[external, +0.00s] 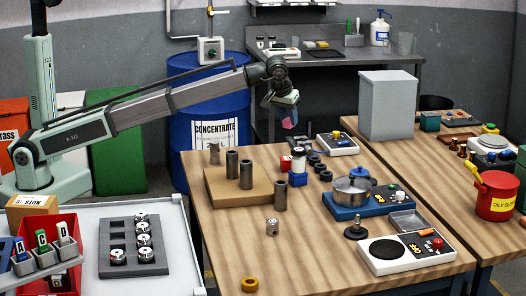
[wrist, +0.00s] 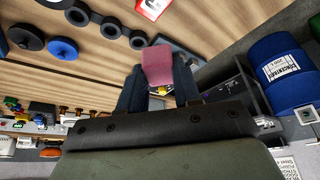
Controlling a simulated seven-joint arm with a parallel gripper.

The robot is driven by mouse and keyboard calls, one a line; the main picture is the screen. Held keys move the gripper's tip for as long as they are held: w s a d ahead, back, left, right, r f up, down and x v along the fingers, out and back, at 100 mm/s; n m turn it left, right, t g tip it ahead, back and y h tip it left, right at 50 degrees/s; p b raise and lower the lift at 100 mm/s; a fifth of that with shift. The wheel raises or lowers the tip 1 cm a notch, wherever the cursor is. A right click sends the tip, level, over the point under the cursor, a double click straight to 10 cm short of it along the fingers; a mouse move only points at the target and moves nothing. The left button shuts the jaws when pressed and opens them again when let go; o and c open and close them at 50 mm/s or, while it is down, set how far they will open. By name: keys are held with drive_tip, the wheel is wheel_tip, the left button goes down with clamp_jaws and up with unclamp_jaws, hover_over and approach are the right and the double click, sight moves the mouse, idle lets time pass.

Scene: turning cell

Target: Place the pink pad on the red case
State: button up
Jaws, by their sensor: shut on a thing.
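My gripper (external: 286,106) is raised above the back edge of the wooden table, tilted. It is shut on the pink pad (external: 290,116). In the wrist view the pad (wrist: 157,62) sticks out beyond the two dark fingers of my gripper (wrist: 157,84).
Black rings (external: 319,167) lie right of the red block. A wooden block with grey cylinders (external: 246,174) stands to its left. A pot (external: 353,188) on a blue base and a control box (external: 338,144) stand to the right. The table's front middle is mostly clear.

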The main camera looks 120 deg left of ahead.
drive_tip(key=shift+f, duration=5.55)
drive_tip(key=shift+f, duration=0.15)
drive_tip(key=o, duration=1)
drive_tip(key=v, duration=1.2)
drive_tip(key=shift+d, duration=0.1)
